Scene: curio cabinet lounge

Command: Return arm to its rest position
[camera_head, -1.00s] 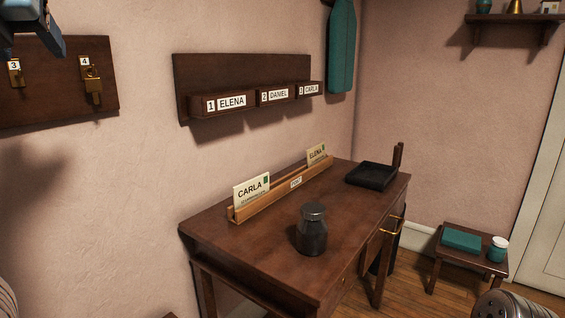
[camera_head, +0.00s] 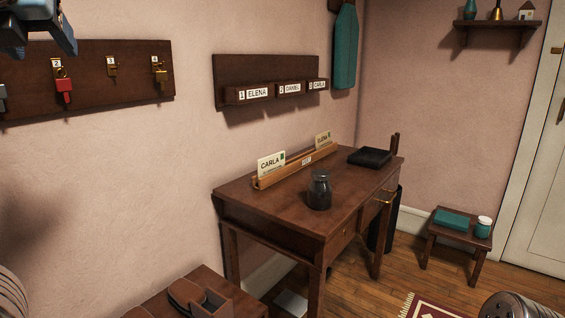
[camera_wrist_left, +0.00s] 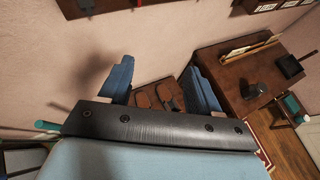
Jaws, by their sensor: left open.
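My left gripper (camera_head: 38,28) shows at the top left corner of the head view, high in front of the wall and partly cut off by the frame. In the left wrist view its two blue fingers stand wide apart (camera_wrist_left: 161,85). Nothing is held between them. My right gripper is not in view.
A key rack (camera_head: 112,82) and letter rack (camera_head: 262,67) hang on the wall. The desk (camera_head: 300,222) holds a dark jar (camera_head: 319,190), a letter holder (camera_head: 283,174) and black tray (camera_head: 369,157). A low bench (camera_head: 178,288) stands lower left.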

